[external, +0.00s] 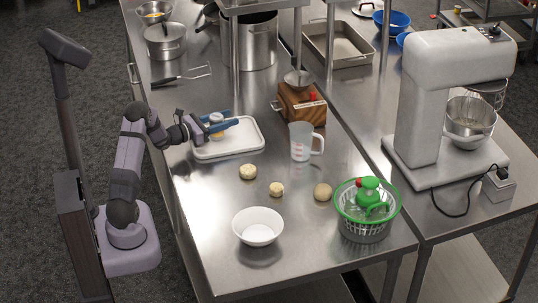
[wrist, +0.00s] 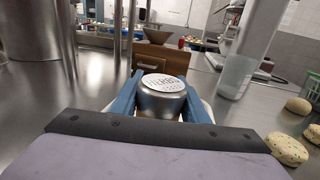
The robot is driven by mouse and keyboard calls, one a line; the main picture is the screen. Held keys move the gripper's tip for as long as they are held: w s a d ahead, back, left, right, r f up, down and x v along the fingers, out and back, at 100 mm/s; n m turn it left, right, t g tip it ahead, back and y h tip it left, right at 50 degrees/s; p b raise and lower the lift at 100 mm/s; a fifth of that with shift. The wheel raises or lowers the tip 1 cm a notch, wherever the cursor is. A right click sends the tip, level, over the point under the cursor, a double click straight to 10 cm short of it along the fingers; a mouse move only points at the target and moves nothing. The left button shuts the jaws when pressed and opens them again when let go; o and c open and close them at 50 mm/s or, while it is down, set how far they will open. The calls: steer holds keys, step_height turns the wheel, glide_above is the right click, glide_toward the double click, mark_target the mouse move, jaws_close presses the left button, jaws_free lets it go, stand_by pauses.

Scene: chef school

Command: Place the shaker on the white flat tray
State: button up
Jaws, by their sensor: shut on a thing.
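The shaker (wrist: 163,97) is a metal cylinder with a pale, lettered lid. It stands between the two blue fingers of my gripper (wrist: 160,98) in the wrist view. In the external view my gripper (external: 218,126) is shut on the shaker (external: 215,118), over the white flat tray (external: 240,147). The tray lies on the steel table near its left edge. The shaker looks upright. I cannot tell whether its base touches the tray. In the wrist view the tray is mostly hidden behind the shaker and my gripper.
A wooden box grinder (external: 302,105) and a clear measuring jug (external: 301,142) stand right of the tray. Several dough balls (external: 248,172), a white bowl (external: 258,226) and a green salad spinner (external: 367,210) are nearer the front.

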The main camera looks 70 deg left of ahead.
steer(key=shift+f, duration=0.15)
steer(key=o, duration=1.2)
steer(key=shift+r, duration=0.25)
steer(key=shift+s+f, duration=0.1)
steer(key=shift+s, duration=0.25)
steer(key=s, duration=0.3)
steer(key=s+d+b, duration=0.1)
steer(key=s, duration=0.3)
steer(key=s+d+b, duration=0.1)
steer(key=s, duration=0.3)
steer(key=shift+s+d, duration=0.1)
steer(key=shift+d, duration=0.1)
